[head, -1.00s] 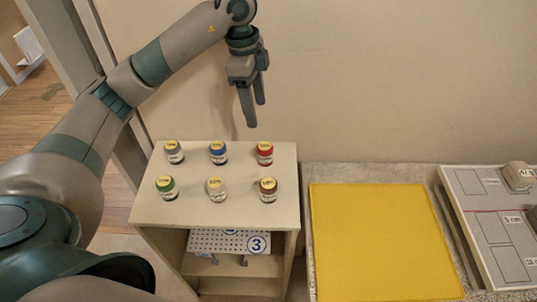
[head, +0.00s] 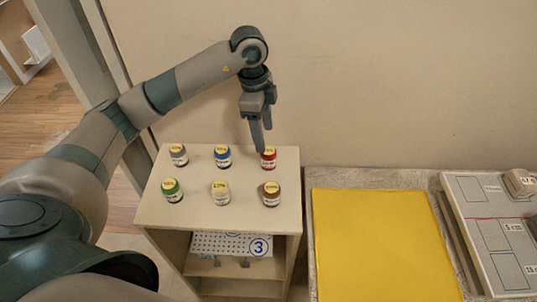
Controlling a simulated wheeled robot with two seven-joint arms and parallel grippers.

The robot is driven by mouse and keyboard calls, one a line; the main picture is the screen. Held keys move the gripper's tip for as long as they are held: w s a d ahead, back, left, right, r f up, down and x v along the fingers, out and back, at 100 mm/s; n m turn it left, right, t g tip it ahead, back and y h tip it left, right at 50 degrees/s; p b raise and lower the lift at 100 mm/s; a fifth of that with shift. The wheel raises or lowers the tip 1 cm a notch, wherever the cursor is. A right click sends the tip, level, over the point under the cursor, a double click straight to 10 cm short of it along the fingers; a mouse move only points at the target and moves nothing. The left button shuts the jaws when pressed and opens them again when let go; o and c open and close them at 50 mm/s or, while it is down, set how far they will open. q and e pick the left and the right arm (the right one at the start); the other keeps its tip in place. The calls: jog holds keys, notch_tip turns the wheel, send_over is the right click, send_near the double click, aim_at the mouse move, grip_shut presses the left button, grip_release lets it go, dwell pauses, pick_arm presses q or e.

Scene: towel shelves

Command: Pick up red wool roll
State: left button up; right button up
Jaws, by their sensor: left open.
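The red wool roll (head: 268,158) stands upright at the back right of the small shelf's top (head: 241,176), with a yellow label on its top. My left gripper (head: 262,146) points down, its fingertips at the red roll's top and partly in front of it. It is open and holds nothing that I can see. Whether the fingers touch the roll, I cannot tell. My right gripper is not in view.
Other rolls stand on the shelf top: grey (head: 179,155), blue (head: 222,156), green (head: 172,190), cream (head: 220,193) and brown (head: 271,194). A yellow mat (head: 380,245) and a grey marked board (head: 495,230) lie to the right. A wall stands behind.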

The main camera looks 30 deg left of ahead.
aim_at(268, 150)
pick_arm(q)
jog(key=shift+w+d+f+p, duration=0.1)
jog(key=shift+f+p, duration=0.15)
jog(key=shift+f, duration=0.65)
jog(key=shift+s+d+f+p, duration=0.1)
jog(key=shift+d+f+p, duration=0.1)
jog(key=shift+f, duration=0.75)
jog(key=shift+w+d+f+p, duration=0.1)
jog(key=shift+f+p, duration=0.15)
jog(key=shift+f, duration=0.65)
jog(key=shift+f+p, duration=0.25)
jog(key=shift+p, duration=0.1)
jog(key=f, duration=0.1)
jog(key=f+p, duration=0.2)
jog(key=f, duration=0.1)
jog(key=shift+w+d, duration=0.1)
jog(key=shift+w, duration=0.2)
jog(key=shift+f, duration=0.3)
jog(key=shift+c, duration=0.4)
jog(key=c, duration=1.1)
